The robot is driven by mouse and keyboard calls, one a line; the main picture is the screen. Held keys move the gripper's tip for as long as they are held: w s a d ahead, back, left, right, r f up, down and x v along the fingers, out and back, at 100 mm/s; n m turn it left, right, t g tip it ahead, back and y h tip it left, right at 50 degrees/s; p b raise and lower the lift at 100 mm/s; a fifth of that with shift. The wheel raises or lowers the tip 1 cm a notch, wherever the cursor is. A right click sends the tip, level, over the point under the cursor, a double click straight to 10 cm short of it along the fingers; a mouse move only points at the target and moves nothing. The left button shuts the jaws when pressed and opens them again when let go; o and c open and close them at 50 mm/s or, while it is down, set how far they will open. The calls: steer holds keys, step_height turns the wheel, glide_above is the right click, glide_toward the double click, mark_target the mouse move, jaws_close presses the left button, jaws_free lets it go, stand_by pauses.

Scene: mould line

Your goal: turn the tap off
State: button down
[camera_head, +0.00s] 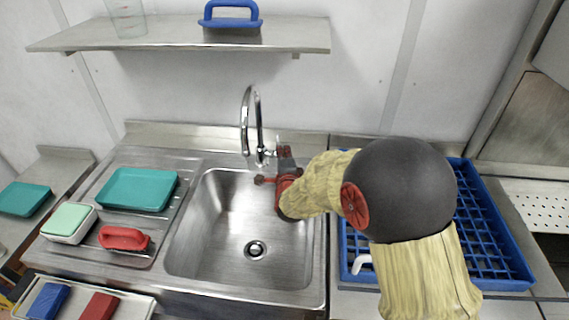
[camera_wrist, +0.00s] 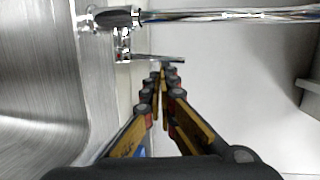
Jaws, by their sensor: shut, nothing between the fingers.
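The chrome tap (camera_head: 258,118) stands at the back edge of the steel sink (camera_head: 175,245), with a tall curved spout over the basin. In the wrist view, the tap's spout (camera_wrist: 230,15) runs along the top, with a short body and a thin lever (camera_wrist: 152,59) below it. My gripper (camera_wrist: 164,68) is shut and empty, its fingertips at the outer end of the lever. I cannot tell whether they touch. In the head view, my gripper is just right of the tap, and my arm partly hides it. No water stream can be made out.
A blue rack (camera_head: 500,250) stands right of the sink, partly behind my arm. A teal tray (camera_head: 137,189), a pale green-lidded box (camera_head: 68,222) and a red-handled tool (camera_head: 124,238) lie on the left. A shelf (camera_head: 180,36) with a blue-handled tool (camera_head: 230,16) hangs above.

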steer(key=shift+w+r, duration=0.25)
steer(key=shift+w, duration=1.05)
steer(key=w+b, duration=0.1)
steer(key=w+r+b, duration=0.1)
steer(key=b, duration=0.1)
steer(key=shift+d, duration=0.15)
